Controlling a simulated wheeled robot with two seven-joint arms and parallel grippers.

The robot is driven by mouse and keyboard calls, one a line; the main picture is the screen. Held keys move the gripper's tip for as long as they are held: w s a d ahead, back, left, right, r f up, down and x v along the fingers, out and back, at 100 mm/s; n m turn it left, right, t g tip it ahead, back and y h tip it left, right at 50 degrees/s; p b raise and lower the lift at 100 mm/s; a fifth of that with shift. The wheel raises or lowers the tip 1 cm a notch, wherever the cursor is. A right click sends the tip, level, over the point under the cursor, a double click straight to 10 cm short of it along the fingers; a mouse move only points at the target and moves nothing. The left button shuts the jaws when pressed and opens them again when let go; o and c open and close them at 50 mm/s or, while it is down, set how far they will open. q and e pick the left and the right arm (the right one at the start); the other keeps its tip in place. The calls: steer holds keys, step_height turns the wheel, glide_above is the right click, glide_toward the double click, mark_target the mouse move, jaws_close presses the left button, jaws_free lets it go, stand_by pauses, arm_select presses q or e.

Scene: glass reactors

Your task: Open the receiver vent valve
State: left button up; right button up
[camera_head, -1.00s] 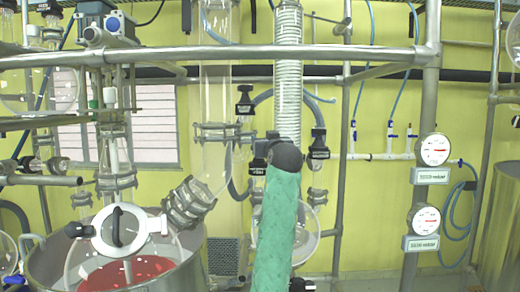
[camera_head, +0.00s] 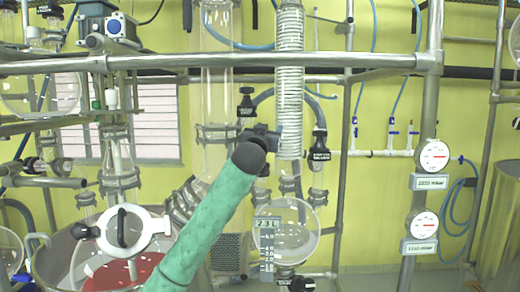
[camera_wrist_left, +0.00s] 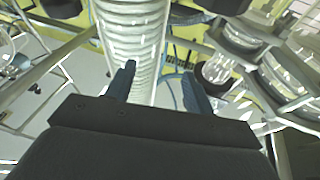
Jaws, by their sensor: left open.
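A black-knobbed valve (camera_head: 319,150) with a small label sits on the tubing above the receiver. Another black valve (camera_head: 246,102) is higher, left of the white coiled column (camera_head: 290,85). I cannot tell for certain which is the vent valve. My left gripper (camera_head: 268,138) is mostly hidden behind my green arm, near the column's lower end. In the left wrist view its fingers (camera_wrist_left: 158,88) are apart, with the column beyond them and nothing held.
A horizontal metal rail (camera_head: 370,60) crosses the upper head view. Two gauges (camera_head: 433,155) are on a post at right. A black valve (camera_head: 296,284) lies below the receiver. The wall area right of the column is fairly open.

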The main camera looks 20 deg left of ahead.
arm_select(q)
steer(key=s+a+f+m+g+h+p, duration=0.25)
steer(key=a+f+g+h, duration=0.2)
steer(key=a+f, duration=0.3)
steer(key=shift+h, duration=0.35)
steer(key=p+x, duration=0.1)
steer(key=x, duration=0.1)
steer(key=p+x, duration=0.3)
steer(key=x, duration=0.1)
steer(key=shift+w+d+f, duration=0.1)
steer(key=shift+w+d, duration=0.2)
steer(key=shift+d, duration=0.1)
steer(key=shift+p+x, duration=0.5)
steer(key=shift+x, duration=0.25)
arm_select(e)
steer(key=s+d+r, duration=0.2)
steer(key=s+d, duration=0.1)
steer(key=s, duration=0.7)
steer(key=shift+s+r+g, duration=0.3)
steer(key=shift+g, duration=0.1)
arm_select(q)
steer(key=shift+f, duration=0.15)
